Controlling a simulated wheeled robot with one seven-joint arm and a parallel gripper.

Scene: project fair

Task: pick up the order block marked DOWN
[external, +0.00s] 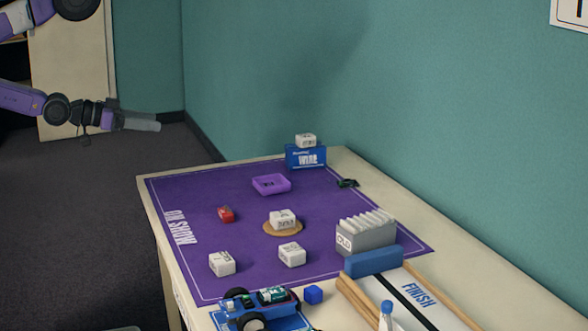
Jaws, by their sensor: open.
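Several white order blocks are on the purple mat (190,200) or on things there; their marks are too small to read, so I cannot tell which says DOWN. One white block (222,263) sits at the front left and another white block (292,254) at the front middle. A third white block (283,218) rests on a round cork coaster (270,231). Another white block (306,140) sits on top of the blue WIRE box (290,156) at the back. My gripper (154,125) is open and empty, at the upper left, apart from all the blocks.
A purple tray (258,186), a red piece (226,214) and a small dark item (348,183) are on the mat. A grey file box (365,241) stands right. A blue car (258,306), a blue cube (313,295) and a FINISH track (410,300) are in front. A wall borders the table.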

